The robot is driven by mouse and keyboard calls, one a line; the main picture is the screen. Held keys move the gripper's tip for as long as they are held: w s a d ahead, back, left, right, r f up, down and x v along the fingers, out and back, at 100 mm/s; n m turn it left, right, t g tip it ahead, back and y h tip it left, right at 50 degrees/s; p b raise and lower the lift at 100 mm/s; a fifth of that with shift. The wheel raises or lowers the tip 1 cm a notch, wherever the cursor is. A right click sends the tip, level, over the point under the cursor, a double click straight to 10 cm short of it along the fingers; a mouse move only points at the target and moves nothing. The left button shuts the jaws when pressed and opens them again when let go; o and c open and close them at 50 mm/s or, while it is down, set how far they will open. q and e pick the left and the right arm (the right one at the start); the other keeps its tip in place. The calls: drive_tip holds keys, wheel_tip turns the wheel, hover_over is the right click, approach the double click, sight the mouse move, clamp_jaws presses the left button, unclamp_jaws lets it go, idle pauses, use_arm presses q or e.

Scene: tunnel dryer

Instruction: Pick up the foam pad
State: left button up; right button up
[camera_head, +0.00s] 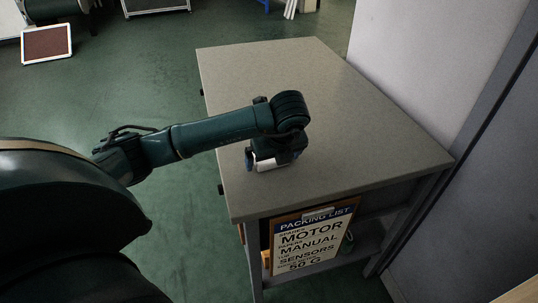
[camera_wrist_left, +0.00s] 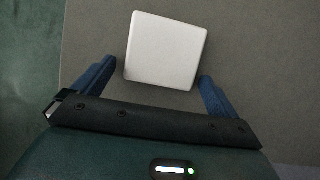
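The foam pad is a white, square block with rounded corners (camera_wrist_left: 166,50), lying on the grey table top (camera_head: 325,110). In the head view only a white sliver of it (camera_head: 265,166) shows below my left gripper (camera_head: 266,162). In the left wrist view my left gripper (camera_wrist_left: 157,72) is open, with one blue finger on each side of the pad's near part. Gaps show between the fingers and the pad, and I cannot tell the height of the fingertips above the table. My right gripper is not in view.
A pale wall (camera_head: 425,60) borders the table on the right. The rest of the table top is clear.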

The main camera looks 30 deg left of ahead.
use_arm(q)
drive_tip(key=c, duration=0.9)
drive_tip(key=shift+r, duration=0.15)
